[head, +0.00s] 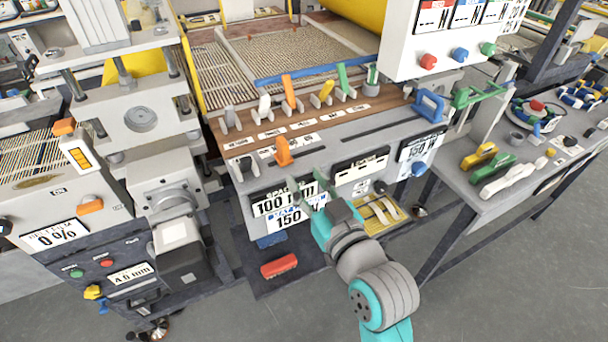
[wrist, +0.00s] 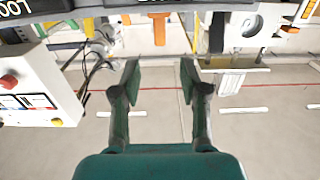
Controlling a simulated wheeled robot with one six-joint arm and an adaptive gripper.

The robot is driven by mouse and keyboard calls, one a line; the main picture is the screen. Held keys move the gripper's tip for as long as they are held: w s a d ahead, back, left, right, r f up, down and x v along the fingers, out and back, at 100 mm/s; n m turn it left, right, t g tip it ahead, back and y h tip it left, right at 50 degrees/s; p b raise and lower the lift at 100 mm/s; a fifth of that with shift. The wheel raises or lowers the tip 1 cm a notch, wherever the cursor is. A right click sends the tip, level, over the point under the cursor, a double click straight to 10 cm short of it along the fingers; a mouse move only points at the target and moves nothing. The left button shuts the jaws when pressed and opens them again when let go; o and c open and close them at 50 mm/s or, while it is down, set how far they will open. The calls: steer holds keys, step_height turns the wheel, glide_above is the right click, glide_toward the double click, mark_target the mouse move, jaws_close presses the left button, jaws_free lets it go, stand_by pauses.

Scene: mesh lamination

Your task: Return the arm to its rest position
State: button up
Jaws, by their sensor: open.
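My gripper (head: 312,197) is in the middle of the head view, in front of the lower face of the grey control console (head: 395,130). Its green fingers overlap the "100 mm" and "150" sign (head: 275,203) there. My teal and grey arm comes up from the bottom right of the head view. Whether the fingers touch the console cannot be told.
The console top carries several levers, among them an orange lever (head: 283,150) and a blue handle (head: 430,105). A red block (head: 279,265) lies low in front of the console. A grey side table (head: 495,192) with coloured handles stands right. Grey floor (head: 500,290) is open at lower right.

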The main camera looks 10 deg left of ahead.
stand_by(0.4)
steer(key=s+d+f+m+h, duration=0.5)
steer(key=s+d+f+h, duration=0.1)
steer(key=s+d+f, duration=1.1)
steer(key=s+d+f+m+h, duration=0.1)
steer(key=s+d+h, duration=0.1)
steer(key=s, duration=0.8)
steer(key=s+d+f+h, duration=0.2)
steer(key=s+d, duration=0.2)
steer(key=s, duration=0.6)
steer(key=shift+s+d+m, duration=0.2)
steer(key=shift+s+m, duration=0.15)
steer(key=shift+m, duration=0.05)
stand_by(0.5)
